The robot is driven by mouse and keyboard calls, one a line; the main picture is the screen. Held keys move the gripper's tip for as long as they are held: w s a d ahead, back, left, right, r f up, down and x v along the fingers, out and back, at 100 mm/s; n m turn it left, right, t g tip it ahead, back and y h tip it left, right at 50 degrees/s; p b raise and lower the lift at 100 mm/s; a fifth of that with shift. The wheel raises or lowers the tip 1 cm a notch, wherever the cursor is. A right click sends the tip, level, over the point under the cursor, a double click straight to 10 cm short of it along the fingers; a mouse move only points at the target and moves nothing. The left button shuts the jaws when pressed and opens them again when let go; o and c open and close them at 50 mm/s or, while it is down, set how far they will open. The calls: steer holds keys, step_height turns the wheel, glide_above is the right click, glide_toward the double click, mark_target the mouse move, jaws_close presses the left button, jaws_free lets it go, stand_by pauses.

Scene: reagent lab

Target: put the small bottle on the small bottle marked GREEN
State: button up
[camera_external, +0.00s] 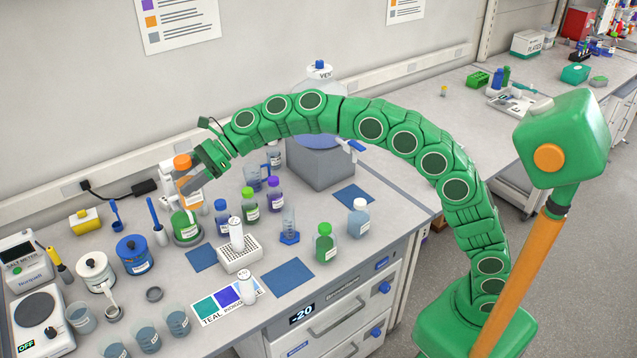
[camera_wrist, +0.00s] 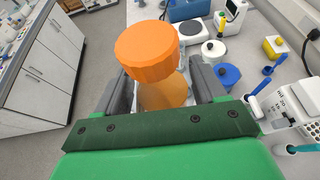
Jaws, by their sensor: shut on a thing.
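My gripper (camera_external: 192,182) is shut on a small bottle with an orange cap (camera_external: 182,163), above the bench's back left. In the wrist view the orange-capped bottle (camera_wrist: 150,52) sits between the two grey fingers of my gripper (camera_wrist: 165,90), its amber body partly hidden by the gripper. Below it in the external view is a green container (camera_external: 185,226) with a white label, in a grey round holder; its top is partly hidden. Two bottles with green contents, one nearer the middle (camera_external: 250,206) and one at the front (camera_external: 324,243), stand upright. I cannot read their labels.
A blue-capped bottle (camera_external: 222,216) and a purple-capped bottle (camera_external: 274,193) stand nearby. A white rack (camera_external: 240,257) holds a white-capped vial. A white pot (camera_external: 96,271) and a blue pot (camera_external: 134,254) stand left. Blue mats (camera_external: 288,277) lie clear.

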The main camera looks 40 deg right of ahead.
steer(key=s+d+r, duration=0.1)
steer(key=s+d, duration=0.1)
steer(key=d, duration=1.2)
steer(key=s+d, duration=0.2)
steer(key=d, duration=1.3)
steer(key=s+d+f+n+g, duration=0.1)
steer(key=s+d, duration=0.5)
steer(key=s, duration=0.4)
steer(key=s+d+f, duration=0.1)
steer(key=s+d, duration=0.5)
steer(key=s, duration=0.4)
steer(key=shift+w+a+f, duration=1.25)
steer(key=shift+w+f, duration=0.8)
steer(key=shift+f, duration=0.85)
steer(key=shift+w+a+f, duration=1.25)
steer(key=shift+w+f, duration=0.8)
steer(key=shift+f, duration=0.8)
steer(key=shift+w+a+f, duration=1.25)
steer(key=shift+w+f, duration=0.8)
steer(key=shift+f, duration=0.85)
steer(key=shift+f, duration=0.15)
